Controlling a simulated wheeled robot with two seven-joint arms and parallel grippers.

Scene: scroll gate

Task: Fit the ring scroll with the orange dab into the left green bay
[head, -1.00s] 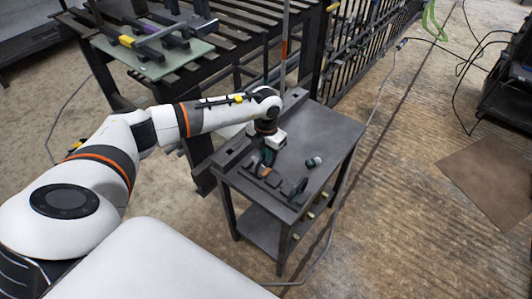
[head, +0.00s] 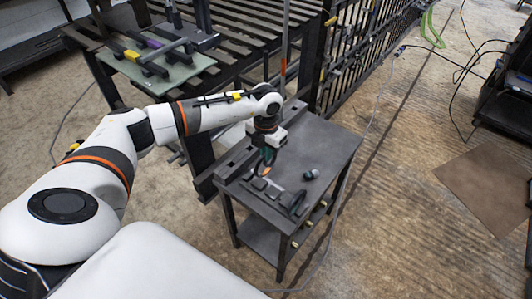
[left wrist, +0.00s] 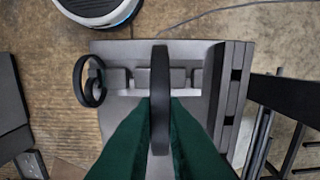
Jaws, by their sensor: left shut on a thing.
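My left gripper (head: 267,152) is shut on a dark ring scroll (head: 271,158), just above the small dark table. An orange dab shows at the lower edge of this ring. In the left wrist view the held ring scroll (left wrist: 160,100) is edge-on and upright between the green fingers. A second dark ring scroll (head: 298,203) stands at the table's near edge; it also shows at left in the left wrist view (left wrist: 90,81). I cannot make out a green bay. My right gripper is not in view.
Low dark blocks (head: 259,183) lie below the held ring. A small dark cylinder (head: 311,174) lies right of the gripper. The dark table (head: 320,145) is clear behind it.

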